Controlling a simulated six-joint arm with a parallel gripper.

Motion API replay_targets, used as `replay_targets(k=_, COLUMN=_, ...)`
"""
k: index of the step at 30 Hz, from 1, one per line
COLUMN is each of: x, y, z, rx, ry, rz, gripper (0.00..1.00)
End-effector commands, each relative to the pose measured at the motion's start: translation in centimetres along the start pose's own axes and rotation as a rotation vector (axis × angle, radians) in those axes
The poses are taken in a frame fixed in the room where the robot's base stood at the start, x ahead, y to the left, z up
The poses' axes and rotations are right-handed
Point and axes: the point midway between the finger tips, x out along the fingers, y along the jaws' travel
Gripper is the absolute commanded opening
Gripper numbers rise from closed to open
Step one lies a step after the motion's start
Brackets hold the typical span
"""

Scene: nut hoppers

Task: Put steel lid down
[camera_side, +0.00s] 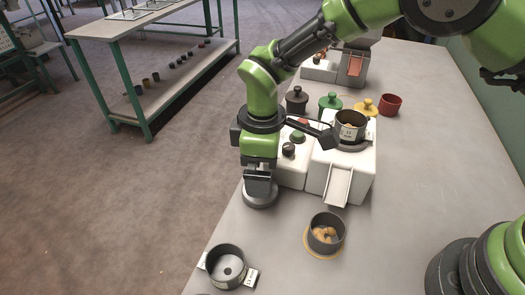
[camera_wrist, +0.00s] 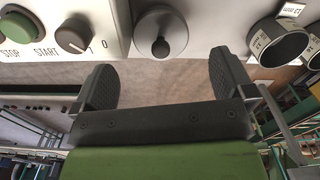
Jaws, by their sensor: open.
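The steel lid (camera_side: 260,196) is a round grey disc lying flat on the table, left of the white machine's front. In the wrist view the lid (camera_wrist: 160,25) shows at top centre with its dark knob toward me. My gripper (camera_side: 260,181) points down just over the lid. In the wrist view my gripper (camera_wrist: 160,65) has its two dark fingers wide apart with nothing between them. The knob shows beyond the fingertips, with a visible gap to each finger. Contact at the lid is hidden in the side view.
The white machine (camera_side: 322,182) has a chute, a labelled steel cup (camera_side: 351,125) on top and a control knob (camera_side: 289,149). A pot with brass-coloured pieces (camera_side: 326,232) and an empty steel pot (camera_side: 226,265) stand in front. Green (camera_side: 330,103) and yellow (camera_side: 365,107) lids are behind.

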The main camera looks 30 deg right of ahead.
Motion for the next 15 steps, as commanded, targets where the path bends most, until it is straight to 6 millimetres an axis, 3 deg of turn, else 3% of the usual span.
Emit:
replay_targets(k=5, x=-2.1, y=0.0, z=-0.1, rx=0.001, ry=0.004, rz=0.002, gripper=1.0)
replay_targets(k=15, x=-9.8, y=0.0, z=-0.1, rx=0.001, ry=0.006, rz=0.002, gripper=1.0)
